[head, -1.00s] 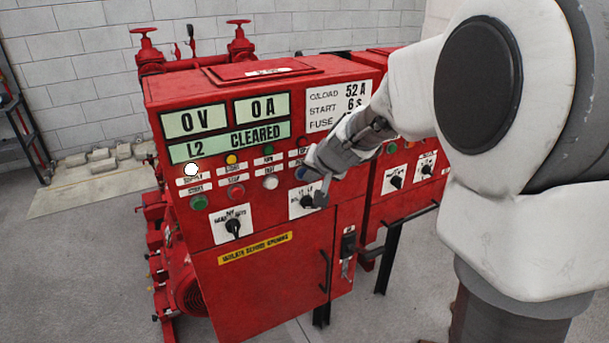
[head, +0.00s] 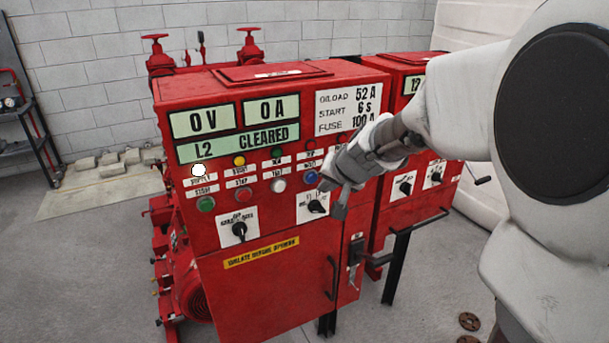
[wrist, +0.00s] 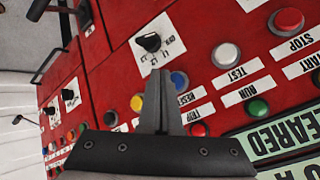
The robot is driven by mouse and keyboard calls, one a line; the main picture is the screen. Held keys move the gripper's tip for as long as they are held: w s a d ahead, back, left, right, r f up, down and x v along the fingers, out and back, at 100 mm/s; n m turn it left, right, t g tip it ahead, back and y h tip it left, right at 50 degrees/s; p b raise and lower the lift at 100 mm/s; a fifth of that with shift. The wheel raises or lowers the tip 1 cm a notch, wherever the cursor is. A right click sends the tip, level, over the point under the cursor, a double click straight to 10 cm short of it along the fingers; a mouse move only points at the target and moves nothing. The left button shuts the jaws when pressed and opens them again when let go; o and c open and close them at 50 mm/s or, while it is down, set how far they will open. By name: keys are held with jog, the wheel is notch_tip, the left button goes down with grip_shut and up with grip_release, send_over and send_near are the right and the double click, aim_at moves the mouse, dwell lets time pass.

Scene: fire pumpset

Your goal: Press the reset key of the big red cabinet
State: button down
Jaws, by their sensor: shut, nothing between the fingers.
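The big red cabinet (head: 270,265) stands in the middle of the head view, its sloped panel facing me. Its display reads 0 V, 0 A and L2 CLEARED. The blue reset key (head: 311,177) is in the row of round buttons, right of a white test button (head: 278,185). In the wrist view the blue key (wrist: 180,79) lies beside the RESET label (wrist: 190,94), partly hidden by a finger. My gripper (head: 339,211) is shut and empty, in front of the panel at the right of the key. Its fingertips also show in the wrist view (wrist: 160,74). I cannot tell whether they touch the panel.
A black rotary selector (head: 317,206) sits just below the blue key, close to my fingers. Another selector (head: 239,229) is lower left. A second red cabinet (head: 408,205) stands right, with black handles between. Red pump pipework (head: 190,285) is at the left.

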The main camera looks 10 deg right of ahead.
jog(key=s, duration=0.1)
jog(key=s+d+b, duration=0.1)
jog(key=s, duration=0.1)
jog(key=shift+s, duration=0.25)
dwell(0.4)
jog(key=s+n+g+h, duration=0.1)
jog(key=s+n+g, duration=0.2)
jog(key=s, duration=2.2)
jog(key=shift+a+r+n+h, duration=0.35)
jog(key=shift+n+h, duration=0.05)
jog(key=shift+n, duration=0.6)
